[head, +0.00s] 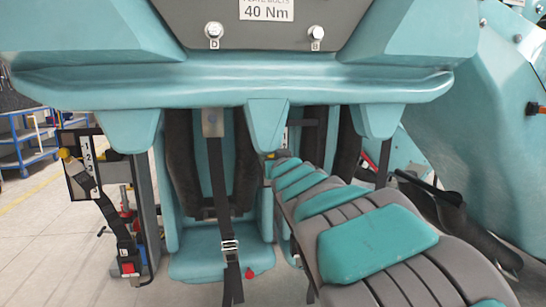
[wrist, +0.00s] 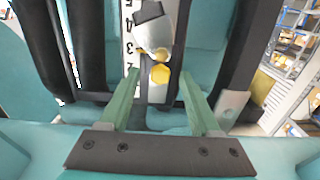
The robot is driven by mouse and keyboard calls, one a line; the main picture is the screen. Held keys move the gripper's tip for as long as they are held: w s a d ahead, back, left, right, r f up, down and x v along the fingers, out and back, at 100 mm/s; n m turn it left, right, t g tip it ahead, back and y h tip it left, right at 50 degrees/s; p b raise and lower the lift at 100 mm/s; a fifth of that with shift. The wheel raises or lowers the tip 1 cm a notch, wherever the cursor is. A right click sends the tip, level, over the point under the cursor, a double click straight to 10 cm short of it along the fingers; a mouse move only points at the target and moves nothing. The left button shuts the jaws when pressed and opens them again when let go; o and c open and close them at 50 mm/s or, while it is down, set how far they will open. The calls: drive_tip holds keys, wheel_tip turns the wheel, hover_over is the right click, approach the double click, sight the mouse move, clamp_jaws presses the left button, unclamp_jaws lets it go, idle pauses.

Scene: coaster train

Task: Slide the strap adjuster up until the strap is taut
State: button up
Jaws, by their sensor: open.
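In the head view a black strap (head: 217,180) hangs down the front of a turquoise seat from a metal bracket (head: 212,124). A metal adjuster (head: 230,248) sits low on it, with a loose tail below. My gripper (wrist: 160,105) shows as two green fingers in the wrist view. They stand apart. Between them in that view are a yellow hexagonal part (wrist: 160,75) and a grey metal part (wrist: 158,35), in front of a white number scale (wrist: 128,35). I cannot tell whether the fingers touch them. In the head view my arm hides the area below my gripper.
A number panel (head: 86,155) with another strap (head: 105,210) stands at the left. The turquoise train beam (head: 230,80) spans overhead. Black padded restraints (head: 180,160) flank the seat. A blue shelf (head: 25,140) stands far left, with open floor (head: 45,230) before it.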

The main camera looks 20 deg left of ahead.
drive_tip(key=v, duration=0.7)
drive_tip(key=shift+s+d+b, duration=0.15)
drive_tip(key=shift+s+b, duration=0.1)
drive_tip(key=shift+b, duration=0.15)
drive_tip(key=s+d+f+m+g+h, duration=0.1)
drive_tip(key=d+f+m+h, duration=0.15)
drive_tip(key=d+f, duration=0.5)
drive_tip(key=d+f+m+g+h, duration=0.1)
drive_tip(key=d+f+h, duration=0.3)
drive_tip(key=d, duration=0.6)
drive_tip(key=s+d+f+m+g+h, duration=0.25)
drive_tip(key=s+d+f+g, duration=0.25)
drive_tip(key=s+d+f, duration=0.5)
drive_tip(key=s+d+f+g, duration=0.2)
drive_tip(key=s+f+g, duration=0.1)
drive_tip(key=s, duration=0.7)
drive_tip(key=s+d+f+g, duration=0.3)
drive_tip(key=s, duration=0.7)
drive_tip(key=s+d+f+g, duration=0.3)
drive_tip(key=s+f+g, duration=0.1)
drive_tip(key=s, duration=0.6)
drive_tip(key=shift+s, duration=0.35)
